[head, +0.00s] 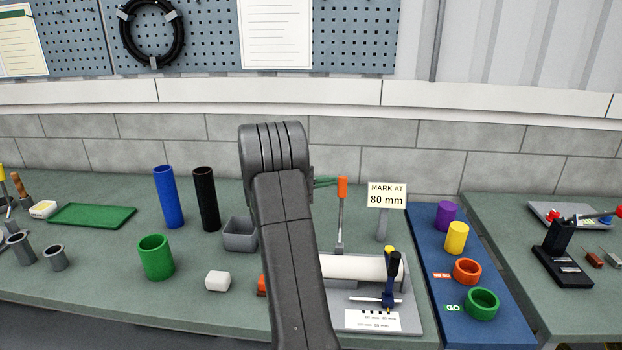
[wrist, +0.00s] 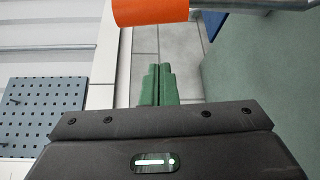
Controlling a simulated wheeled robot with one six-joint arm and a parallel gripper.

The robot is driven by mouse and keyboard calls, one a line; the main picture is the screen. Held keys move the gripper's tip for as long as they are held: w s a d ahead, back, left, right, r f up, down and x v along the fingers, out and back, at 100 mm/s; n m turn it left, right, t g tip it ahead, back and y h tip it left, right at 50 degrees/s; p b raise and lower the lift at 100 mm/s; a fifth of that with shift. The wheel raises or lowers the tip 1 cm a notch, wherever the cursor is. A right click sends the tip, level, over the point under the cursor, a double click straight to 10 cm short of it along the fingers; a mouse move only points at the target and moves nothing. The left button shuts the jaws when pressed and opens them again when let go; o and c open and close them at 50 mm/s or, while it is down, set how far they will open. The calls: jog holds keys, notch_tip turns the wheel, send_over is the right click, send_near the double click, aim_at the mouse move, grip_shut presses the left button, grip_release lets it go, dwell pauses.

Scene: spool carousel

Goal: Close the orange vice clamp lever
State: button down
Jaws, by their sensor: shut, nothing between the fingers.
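The vice clamp lever stands upright in the head view, a thin grey rod with an orange grip (head: 342,187) on top. The orange grip also shows at the top edge of the wrist view (wrist: 150,10), with part of the grey rod to its right. My gripper (head: 332,181) has green fingers that are shut and empty. They are level with the orange grip, just left of it in the head view; I cannot tell whether they touch it. The fingers also show in the wrist view (wrist: 158,72). My arm hides the left part of the vice.
A white cylinder (head: 350,267) lies on a grey base plate (head: 415,318) below the lever. A "MARK AT 80 mm" sign (head: 387,195) stands to the right. A grey bin (head: 238,236) and black tube (head: 206,199) stand left of my arm. A blue mat (head: 448,290) holds coloured parts.

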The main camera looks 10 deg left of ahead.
aim_at(342, 203)
jog(key=shift+s+d+r+p, duration=0.15)
jog(key=shift+s+d+p, duration=0.25)
jog(key=shift+s, duration=0.45)
jog(key=shift+s+d+r+p, duration=0.15)
jog(key=shift+s+d+p, duration=0.2)
jog(key=shift+s, duration=0.5)
jog(key=shift+s+d+f+b, duration=0.15)
jog(key=shift+b, duration=0.65)
